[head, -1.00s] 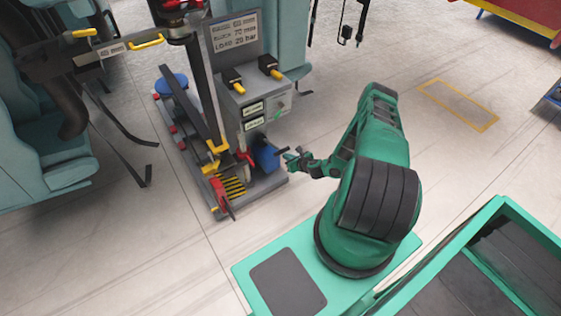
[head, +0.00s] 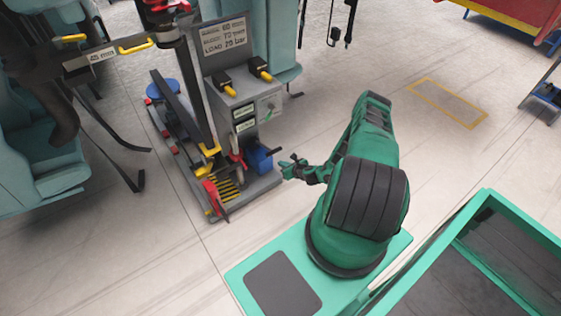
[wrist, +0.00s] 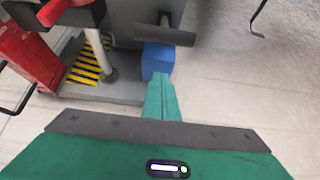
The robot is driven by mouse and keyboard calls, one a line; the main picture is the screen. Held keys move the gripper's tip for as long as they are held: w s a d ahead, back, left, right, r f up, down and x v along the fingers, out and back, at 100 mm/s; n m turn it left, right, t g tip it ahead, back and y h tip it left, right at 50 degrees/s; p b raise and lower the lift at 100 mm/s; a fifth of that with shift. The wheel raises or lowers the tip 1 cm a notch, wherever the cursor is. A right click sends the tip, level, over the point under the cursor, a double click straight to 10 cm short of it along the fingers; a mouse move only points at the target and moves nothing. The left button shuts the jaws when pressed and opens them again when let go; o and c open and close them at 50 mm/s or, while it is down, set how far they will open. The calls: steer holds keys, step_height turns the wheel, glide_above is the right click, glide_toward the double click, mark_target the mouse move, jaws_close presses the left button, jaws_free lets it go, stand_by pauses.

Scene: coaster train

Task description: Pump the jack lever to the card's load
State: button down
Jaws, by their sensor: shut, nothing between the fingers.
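The card (head: 224,36) stands on top of the jack machine in the head view; its lowest line seems to read LOAD 25 bar. The grey machine (head: 255,108) carries yellow-tipped levers on top. A blue block (head: 259,158) with a dark bar sits low on its right side. In the wrist view the blue block (wrist: 157,60) is just beyond my fingertips, below a dark crossbar (wrist: 165,36). I cannot tell which part is the jack lever. My gripper (head: 283,164) is shut and empty, right of the blue block; its fingers (wrist: 161,78) point at it.
A red part (head: 213,196) stands at the base's front left, beside a yellow-and-black striped plate (head: 228,187). Teal seats (head: 45,150) stand to the left. A yellow floor outline (head: 447,103) lies to the right. The floor between is clear.

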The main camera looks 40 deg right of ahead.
steer(key=v, duration=1)
steer(key=shift+w, duration=0.1)
stand_by(2.4)
